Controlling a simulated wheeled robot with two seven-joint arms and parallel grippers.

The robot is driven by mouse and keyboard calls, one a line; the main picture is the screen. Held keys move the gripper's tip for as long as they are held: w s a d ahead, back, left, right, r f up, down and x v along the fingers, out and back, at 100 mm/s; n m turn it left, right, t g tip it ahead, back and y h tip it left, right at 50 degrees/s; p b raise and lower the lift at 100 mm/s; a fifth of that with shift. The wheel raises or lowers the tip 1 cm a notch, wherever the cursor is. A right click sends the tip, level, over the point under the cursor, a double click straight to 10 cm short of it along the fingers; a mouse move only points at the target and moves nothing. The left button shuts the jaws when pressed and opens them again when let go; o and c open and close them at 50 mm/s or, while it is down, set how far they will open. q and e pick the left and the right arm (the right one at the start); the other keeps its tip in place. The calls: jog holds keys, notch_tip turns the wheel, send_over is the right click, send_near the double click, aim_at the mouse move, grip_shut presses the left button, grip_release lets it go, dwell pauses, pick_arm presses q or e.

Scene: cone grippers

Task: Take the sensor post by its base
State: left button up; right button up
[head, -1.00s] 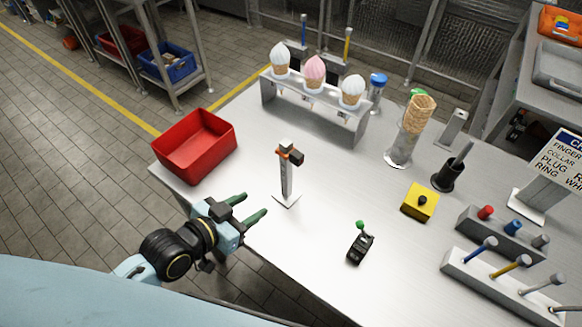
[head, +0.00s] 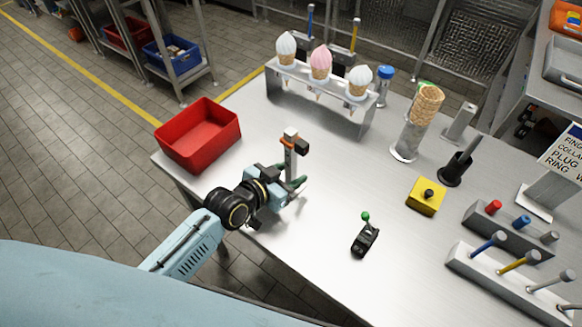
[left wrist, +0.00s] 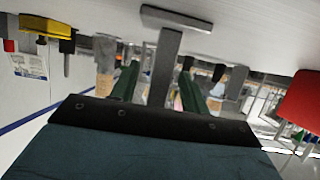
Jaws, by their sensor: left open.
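The sensor post (head: 290,158) stands upright on the table, a grey stem with an orange band and a dark sensor head near its top. Its base is hidden behind my gripper in the head view. My left gripper (head: 293,183) is open at the lower part of the post. In the left wrist view, which is upside down, the flat base plate (left wrist: 177,18) and the stem (left wrist: 164,62) show. The stem appears between the two green fingers (left wrist: 160,80), with a gap on each side. My right gripper is not in view.
A red bin (head: 198,138) stands left of the post, and an ice-cream cone rack (head: 315,97) behind it. A small green-knobbed joystick (head: 366,238) and a yellow button box (head: 425,197) are to the right. Bare table lies between them.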

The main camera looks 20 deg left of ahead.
pick_arm(q)
jog(key=shift+w+d+f, duration=0.1)
jog(key=shift+w, duration=0.15)
grip_shut()
